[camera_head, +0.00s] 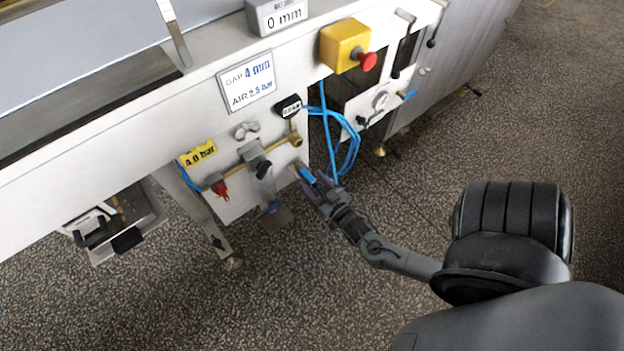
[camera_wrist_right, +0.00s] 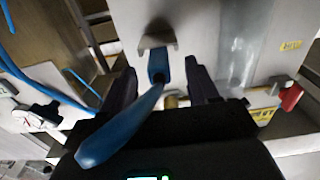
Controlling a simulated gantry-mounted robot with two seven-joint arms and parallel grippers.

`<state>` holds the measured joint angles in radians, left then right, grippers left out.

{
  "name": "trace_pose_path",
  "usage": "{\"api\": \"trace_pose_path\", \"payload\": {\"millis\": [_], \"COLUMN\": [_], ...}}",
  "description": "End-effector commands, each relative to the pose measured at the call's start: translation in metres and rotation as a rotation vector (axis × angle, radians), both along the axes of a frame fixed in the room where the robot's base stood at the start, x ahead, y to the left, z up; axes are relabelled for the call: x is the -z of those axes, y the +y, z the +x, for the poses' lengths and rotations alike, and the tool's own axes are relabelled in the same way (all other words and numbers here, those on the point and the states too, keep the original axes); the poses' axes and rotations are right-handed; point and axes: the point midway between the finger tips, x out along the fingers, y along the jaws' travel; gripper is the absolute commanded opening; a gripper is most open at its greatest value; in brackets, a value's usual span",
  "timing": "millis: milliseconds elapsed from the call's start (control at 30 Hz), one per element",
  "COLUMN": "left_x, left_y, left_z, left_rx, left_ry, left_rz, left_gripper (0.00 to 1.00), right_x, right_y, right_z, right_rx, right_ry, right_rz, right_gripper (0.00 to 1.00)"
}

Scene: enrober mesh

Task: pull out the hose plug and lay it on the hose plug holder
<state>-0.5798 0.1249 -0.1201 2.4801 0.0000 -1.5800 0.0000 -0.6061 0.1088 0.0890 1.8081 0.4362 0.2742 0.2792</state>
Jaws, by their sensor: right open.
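The hose plug (camera_head: 307,175) is blue and sits at the front panel's lower right edge. In the right wrist view the hose plug (camera_wrist_right: 158,66) has its far end at a small grey bracket (camera_wrist_right: 157,39), which looks like the hose plug holder. I cannot tell whether it rests on the bracket or only touches it. My right gripper (camera_head: 309,180) is open around the plug. In the wrist view the fingers of my right gripper (camera_wrist_right: 161,72) stand on either side of the plug, with gaps visible. The thick blue hose (camera_wrist_right: 120,128) runs back toward the wrist. My left gripper is out of view.
A yellow emergency-stop box (camera_head: 344,45) is above. Open floor lies below and right.

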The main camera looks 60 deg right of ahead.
Motion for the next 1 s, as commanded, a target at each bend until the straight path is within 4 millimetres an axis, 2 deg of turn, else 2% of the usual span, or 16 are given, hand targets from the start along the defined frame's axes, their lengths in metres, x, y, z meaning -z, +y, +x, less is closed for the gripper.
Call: {"api": "trace_pose_path", "payload": {"millis": [200, 500, 700, 1000], "left_x": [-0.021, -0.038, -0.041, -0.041], "left_y": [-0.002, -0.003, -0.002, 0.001], "left_z": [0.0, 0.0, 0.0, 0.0], "left_rx": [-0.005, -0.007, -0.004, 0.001], "left_ry": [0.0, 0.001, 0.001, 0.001], "left_rz": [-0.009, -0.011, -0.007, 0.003], "left_gripper": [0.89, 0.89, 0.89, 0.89], "right_x": [-0.003, -0.002, -0.001, -0.001], "right_y": [0.016, 0.034, 0.039, 0.04], "right_z": [-0.034, -0.074, -0.085, -0.086], "right_rx": [0.001, 0.002, 0.001, 0.0], "right_ry": [0.005, 0.003, 0.0, -0.001], "right_rz": [0.002, 0.0, 0.0, 0.0], "right_gripper": [0.6, 0.6, 0.6, 0.6]}}
